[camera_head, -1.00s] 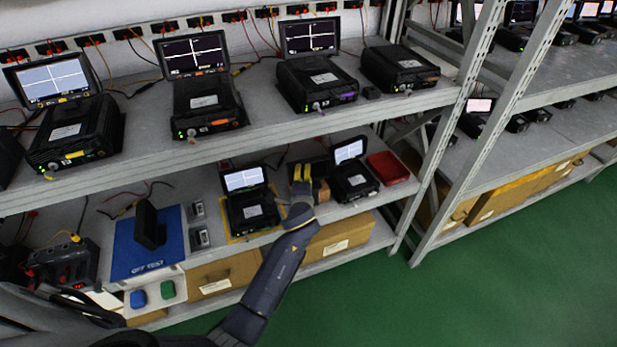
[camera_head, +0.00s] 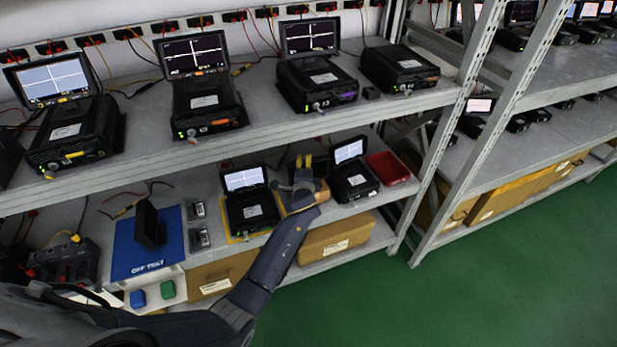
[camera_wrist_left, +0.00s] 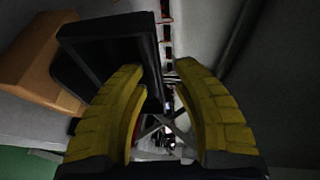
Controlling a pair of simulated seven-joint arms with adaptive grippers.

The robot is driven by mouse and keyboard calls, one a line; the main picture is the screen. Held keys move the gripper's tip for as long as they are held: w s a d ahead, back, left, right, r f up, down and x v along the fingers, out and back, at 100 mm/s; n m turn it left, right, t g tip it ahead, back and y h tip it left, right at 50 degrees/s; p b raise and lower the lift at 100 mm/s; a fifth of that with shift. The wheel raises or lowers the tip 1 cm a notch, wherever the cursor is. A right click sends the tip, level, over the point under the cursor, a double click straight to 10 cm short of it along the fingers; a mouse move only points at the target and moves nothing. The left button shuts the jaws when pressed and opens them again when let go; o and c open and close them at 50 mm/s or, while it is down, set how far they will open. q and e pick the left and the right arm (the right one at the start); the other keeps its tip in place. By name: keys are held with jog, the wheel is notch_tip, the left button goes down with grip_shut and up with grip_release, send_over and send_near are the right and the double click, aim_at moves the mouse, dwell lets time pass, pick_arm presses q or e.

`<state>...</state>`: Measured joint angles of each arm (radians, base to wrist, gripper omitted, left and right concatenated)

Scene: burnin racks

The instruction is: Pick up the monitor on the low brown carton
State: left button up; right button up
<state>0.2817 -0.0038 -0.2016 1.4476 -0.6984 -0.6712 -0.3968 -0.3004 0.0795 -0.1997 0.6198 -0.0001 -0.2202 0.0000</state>
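The monitor, a thin black panel, stands on the low brown carton (camera_wrist_left: 38,62) in the left wrist view; I see the monitor (camera_wrist_left: 112,45) there close up, mostly edge-on. In the head view the monitor (camera_head: 320,165) and the carton (camera_head: 322,190) are largely hidden behind my left gripper (camera_head: 304,161), between two black test units on the lower shelf. In the left wrist view my left gripper (camera_wrist_left: 160,75) has its yellow fingers apart. The left finger overlaps the monitor's edge; contact is not clear. My right gripper is not in view.
Test units with lit screens stand on both sides, one at left (camera_head: 250,208) and one at right (camera_head: 352,181). A red tray (camera_head: 388,168) is farther right. The upper shelf (camera_head: 270,118) overhangs. A blue mat (camera_head: 128,250) with a black stand lies left.

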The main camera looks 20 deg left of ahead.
pick_arm(q)
jog(key=shift+c, duration=0.3)
grip_shut()
jog(key=shift+r, duration=0.1)
